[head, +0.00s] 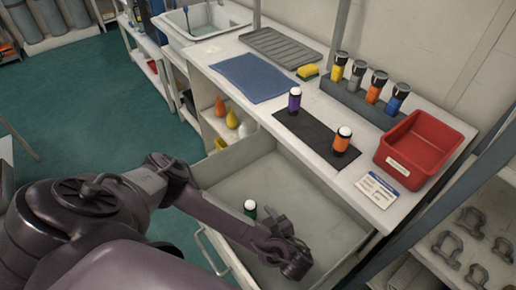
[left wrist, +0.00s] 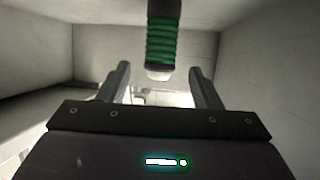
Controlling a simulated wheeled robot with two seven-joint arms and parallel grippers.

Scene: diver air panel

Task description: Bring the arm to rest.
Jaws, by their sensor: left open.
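My left gripper (head: 272,224) is open inside the pulled-out drawer (head: 232,172), low in the head view. A green ribbed item with a white tip (head: 250,210) is in the drawer, just left of the gripper. In the left wrist view, the green item (left wrist: 162,38) shows beyond and between the two spread fingers (left wrist: 162,75), with gaps on both sides. The gripper holds nothing. The foot of the green item is hidden in the head view. My right gripper is not in view.
The counter above the drawer bears a dark mat (head: 304,127) with a purple item (head: 294,101) and an orange item (head: 342,141). Behind are a rack (head: 352,103) with several coloured items and a red bin (head: 420,147). Drawer walls surround my gripper.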

